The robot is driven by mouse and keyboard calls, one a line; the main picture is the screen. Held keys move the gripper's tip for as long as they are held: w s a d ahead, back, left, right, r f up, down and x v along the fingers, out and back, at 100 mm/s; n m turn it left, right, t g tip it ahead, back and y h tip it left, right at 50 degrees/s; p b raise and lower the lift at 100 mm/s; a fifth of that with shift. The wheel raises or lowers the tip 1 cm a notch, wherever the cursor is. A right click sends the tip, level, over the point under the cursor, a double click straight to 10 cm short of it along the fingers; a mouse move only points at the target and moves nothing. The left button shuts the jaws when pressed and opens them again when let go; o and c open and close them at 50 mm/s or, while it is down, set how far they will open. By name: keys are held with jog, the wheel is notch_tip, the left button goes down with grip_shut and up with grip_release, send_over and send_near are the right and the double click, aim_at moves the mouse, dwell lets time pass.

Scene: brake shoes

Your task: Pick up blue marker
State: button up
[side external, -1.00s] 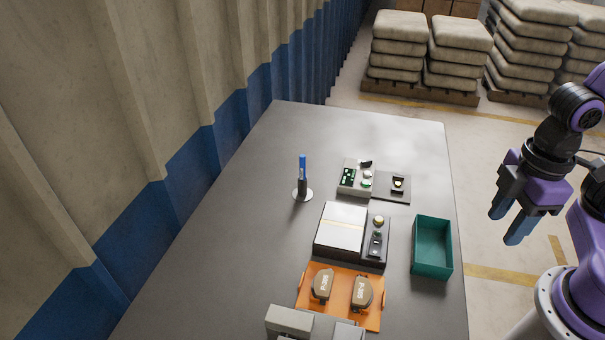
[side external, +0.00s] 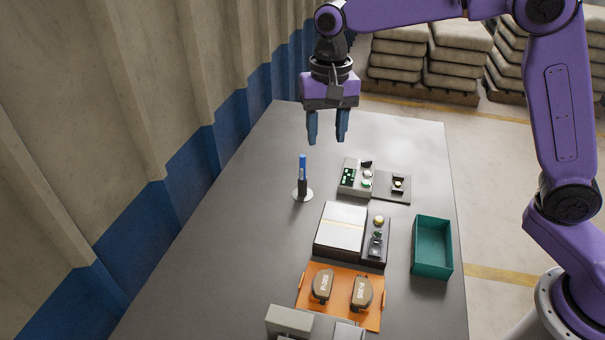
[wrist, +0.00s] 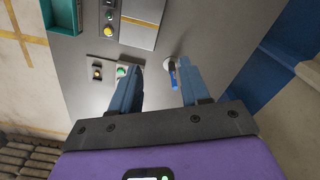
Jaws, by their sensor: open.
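The blue marker (side external: 303,167) stands upright in a dark holder (side external: 302,187) on a round pale base, on the left side of the grey table. My gripper (side external: 327,141) is open and empty, pointing down, above and slightly right of the marker in the side view. In the wrist view the marker (wrist: 173,79) shows just left of the right-hand finger, between the open fingers (wrist: 155,85). I cannot tell from these views whether the finger touches it; the side view shows them apart.
A small board with green and black parts (side external: 356,177) lies right of the marker. A white-topped box (side external: 341,228), a teal bin (side external: 432,267) and an orange tray (side external: 313,312) with two brown brake shoes stand nearer the front. The corrugated wall (side external: 190,160) runs along the left.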

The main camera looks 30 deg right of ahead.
jog(key=w+f+m, duration=0.2)
jog(key=w+m, duration=0.4)
jog(key=w, duration=0.4)
jog(key=m, duration=0.5)
send_over(302, 168)
jog(key=w, duration=0.1)
notch_tip(302, 168, down, 3)
notch_tip(302, 168, down, 11)
jog(key=shift+d+f, duration=0.1)
jog(key=shift+f, duration=0.1)
jog(key=shift+s+d+f, duration=0.1)
jog(key=shift+f, duration=1.25)
jog(key=shift+s+d+f, duration=0.1)
jog(key=shift+f, duration=1.25)
grip_shut()
